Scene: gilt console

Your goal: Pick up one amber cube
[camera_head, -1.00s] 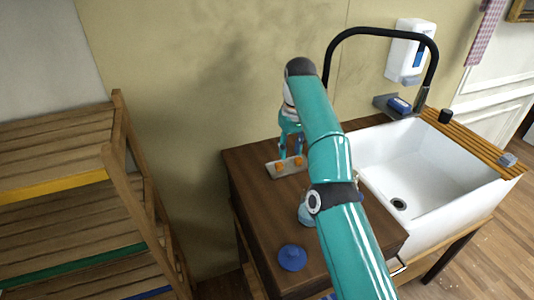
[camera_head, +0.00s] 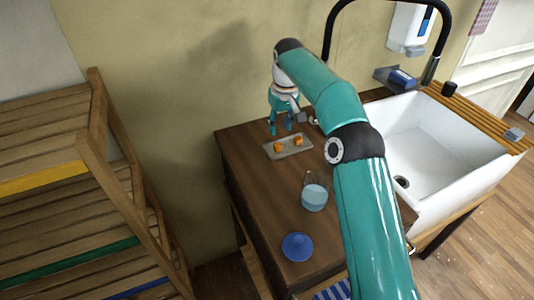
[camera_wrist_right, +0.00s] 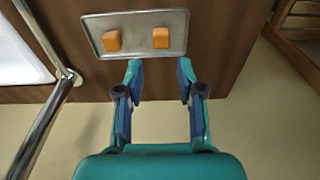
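Two amber cubes sit apart on a small grey metal tray (camera_head: 290,153) at the back of the dark wooden console. One amber cube (camera_head: 279,148) is on the left and the other amber cube (camera_head: 298,141) on the right; the wrist view shows them too, as one cube (camera_wrist_right: 112,41) and another cube (camera_wrist_right: 161,37). My right gripper (camera_head: 281,131) is at the tray's back edge, fingers pointing down. In the wrist view the right gripper (camera_wrist_right: 160,65) has its fingers spread, with nothing between them, short of the tray. My left gripper is out of view.
A glass jug with pale blue liquid (camera_head: 314,197) and a blue lidded object (camera_head: 297,246) stand on the console nearer me. A white sink (camera_head: 440,140) with a black tap is at the right. A slatted wooden rack (camera_head: 50,170) stands at the left.

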